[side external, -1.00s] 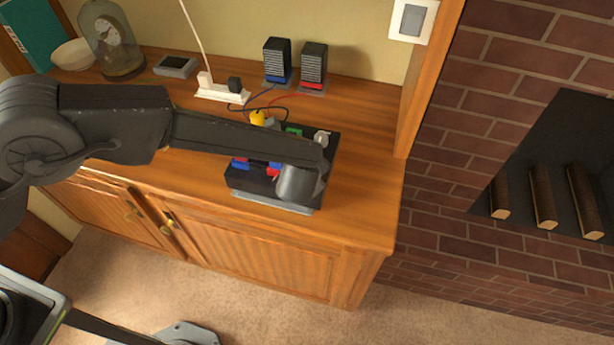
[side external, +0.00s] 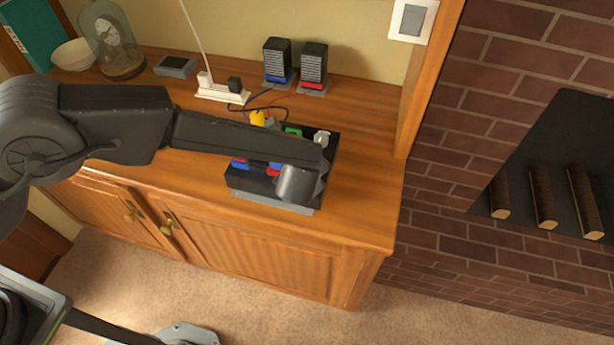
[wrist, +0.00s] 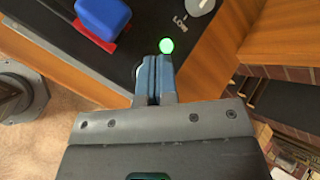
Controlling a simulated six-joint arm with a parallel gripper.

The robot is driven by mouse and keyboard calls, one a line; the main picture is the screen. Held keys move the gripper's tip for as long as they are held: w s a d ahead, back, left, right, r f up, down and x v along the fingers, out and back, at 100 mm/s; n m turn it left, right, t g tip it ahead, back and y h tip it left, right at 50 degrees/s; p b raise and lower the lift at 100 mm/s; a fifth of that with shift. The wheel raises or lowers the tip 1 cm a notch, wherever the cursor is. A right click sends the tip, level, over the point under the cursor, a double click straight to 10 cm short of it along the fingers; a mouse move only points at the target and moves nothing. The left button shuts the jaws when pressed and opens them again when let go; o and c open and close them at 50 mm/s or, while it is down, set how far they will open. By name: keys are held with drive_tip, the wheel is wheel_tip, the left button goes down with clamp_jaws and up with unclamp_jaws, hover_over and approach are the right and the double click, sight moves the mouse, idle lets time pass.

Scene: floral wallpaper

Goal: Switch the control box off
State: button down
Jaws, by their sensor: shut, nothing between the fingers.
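The control box (side external: 240,180) is a black box on the wooden cabinet top. In the side view my arm covers much of its top. In the wrist view its dark panel (wrist: 60,50) shows a blue slider handle (wrist: 103,15) on a red strip, a grey knob (wrist: 200,5) near the lettering "LOW", and a glowing green light (wrist: 166,46). My gripper (wrist: 155,62) is shut and empty, its tips over the panel's edge just beside the green light. A round pale part (wrist: 137,72) is mostly hidden behind the fingers. I cannot tell whether the fingers touch it.
Two small speakers (side external: 276,60) and a white power strip (side external: 222,93) with cables stand behind the box. A glass-domed clock (side external: 118,40) and a bowl (side external: 72,54) are at the back left. The cabinet top (side external: 365,190) right of the box is clear.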

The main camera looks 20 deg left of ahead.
drive_tip(key=shift+f, duration=0.4)
drive_tip(key=shift+f, duration=0.5)
idle(0.5)
drive_tip(key=shift+r, duration=0.95)
drive_tip(key=shift+r, duration=2.5)
